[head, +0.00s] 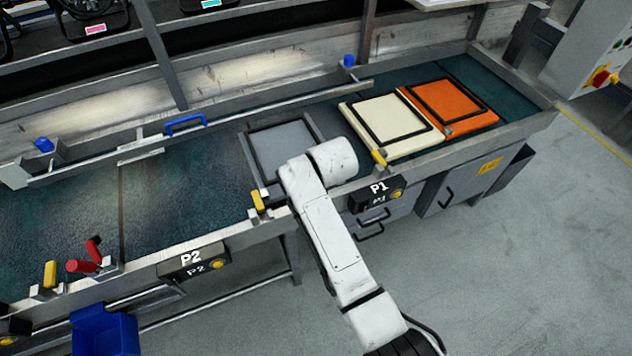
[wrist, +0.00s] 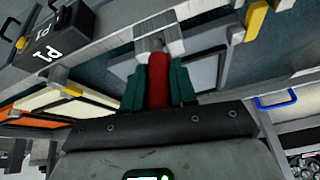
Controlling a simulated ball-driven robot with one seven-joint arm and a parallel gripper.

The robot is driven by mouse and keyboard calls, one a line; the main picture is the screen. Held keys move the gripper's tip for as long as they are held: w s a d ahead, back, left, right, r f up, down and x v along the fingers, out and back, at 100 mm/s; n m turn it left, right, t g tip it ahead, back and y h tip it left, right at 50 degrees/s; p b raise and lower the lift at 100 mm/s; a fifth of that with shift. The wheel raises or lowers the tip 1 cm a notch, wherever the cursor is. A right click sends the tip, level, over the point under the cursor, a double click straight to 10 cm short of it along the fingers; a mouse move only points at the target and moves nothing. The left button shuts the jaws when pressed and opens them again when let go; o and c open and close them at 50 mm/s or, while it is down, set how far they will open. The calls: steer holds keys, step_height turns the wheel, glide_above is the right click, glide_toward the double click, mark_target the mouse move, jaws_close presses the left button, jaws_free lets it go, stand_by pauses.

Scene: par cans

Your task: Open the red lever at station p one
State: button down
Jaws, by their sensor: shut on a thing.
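The red lever (wrist: 158,78) of station P1 shows in the wrist view, rising from a pale metal bracket (wrist: 155,46). My gripper (wrist: 158,90) has its dark green fingers on both sides of the lever and is shut on it. In the head view my white arm reaches over the conveyor edge beside the P1 sign (head: 378,190) and hides the lever and my fingers. The P1 sign also shows in the wrist view (wrist: 47,45).
A grey framed plate (head: 280,138), a cream tray (head: 372,116) and an orange tray (head: 470,115) lie on the belt. Yellow stops (head: 257,201) stand on the near rail. Another red lever (head: 82,266) is by the P2 sign (head: 191,261). A blue bin (head: 103,333) is below left.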

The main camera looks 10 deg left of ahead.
steer(key=c, duration=0.9)
jaws_free()
steer(key=v, duration=1)
steer(key=shift+s+r, duration=0.15)
steer(key=shift+r, duration=0.15)
steer(key=shift+d, duration=0.1)
